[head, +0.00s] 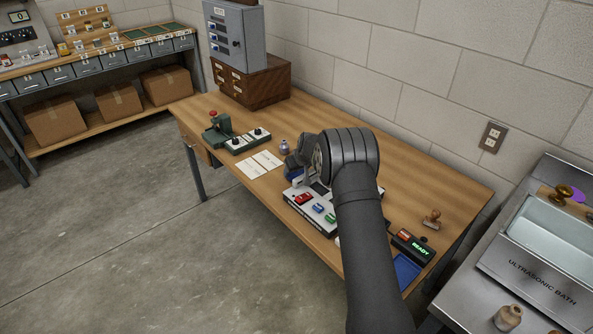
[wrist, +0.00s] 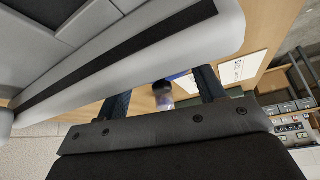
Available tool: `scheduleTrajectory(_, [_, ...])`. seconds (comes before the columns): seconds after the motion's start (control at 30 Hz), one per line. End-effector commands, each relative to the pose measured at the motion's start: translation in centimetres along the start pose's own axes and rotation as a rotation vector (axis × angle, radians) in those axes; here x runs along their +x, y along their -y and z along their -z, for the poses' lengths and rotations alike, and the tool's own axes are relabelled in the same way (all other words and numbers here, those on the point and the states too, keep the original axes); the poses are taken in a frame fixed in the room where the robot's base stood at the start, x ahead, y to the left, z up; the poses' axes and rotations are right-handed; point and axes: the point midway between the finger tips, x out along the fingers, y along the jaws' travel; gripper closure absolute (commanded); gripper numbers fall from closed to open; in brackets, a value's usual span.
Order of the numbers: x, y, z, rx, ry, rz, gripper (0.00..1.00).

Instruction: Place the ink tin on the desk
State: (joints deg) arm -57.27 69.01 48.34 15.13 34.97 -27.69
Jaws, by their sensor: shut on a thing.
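My gripper (head: 296,163) is over the middle of the wooden desk (head: 330,150), at the far left end of the pale device with coloured buttons. It is shut on a blue thing (head: 292,174), which looks like the ink tin. Only a little of the blue shows under the fingers. In the wrist view my two fingers (wrist: 163,95) stand apart, with a bit of blue (wrist: 181,76) between them. I cannot tell whether the tin touches the desk.
A button device (head: 312,208) lies below my arm. A small bottle (head: 284,147), white cards (head: 259,165) and a green-based press (head: 217,132) are to the left. A stamp (head: 431,219), READY box (head: 413,246) and blue tray (head: 406,269) are right. The back desk strip is clear.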

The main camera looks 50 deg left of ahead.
Motion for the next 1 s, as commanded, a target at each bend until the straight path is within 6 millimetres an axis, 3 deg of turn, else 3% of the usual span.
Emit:
scheduleTrajectory(0.37, [0.5,0.0,-0.2,0.0,-0.003,-0.001,1.0])
scheduleTrajectory(0.4, [0.6,0.0,-0.3,0.0,-0.002,-0.001,0.35])
scheduleTrajectory(0.5, [0.6,0.0,-0.3,0.0,-0.002,-0.001,0.15])
scheduleTrajectory(0.83, [0.3,0.0,-0.1,0.0,-0.003,-0.001,0.15])
scheduleTrajectory(1.0, [-1.1,-0.1,0.0,0.0,-0.003,-0.001,0.15])
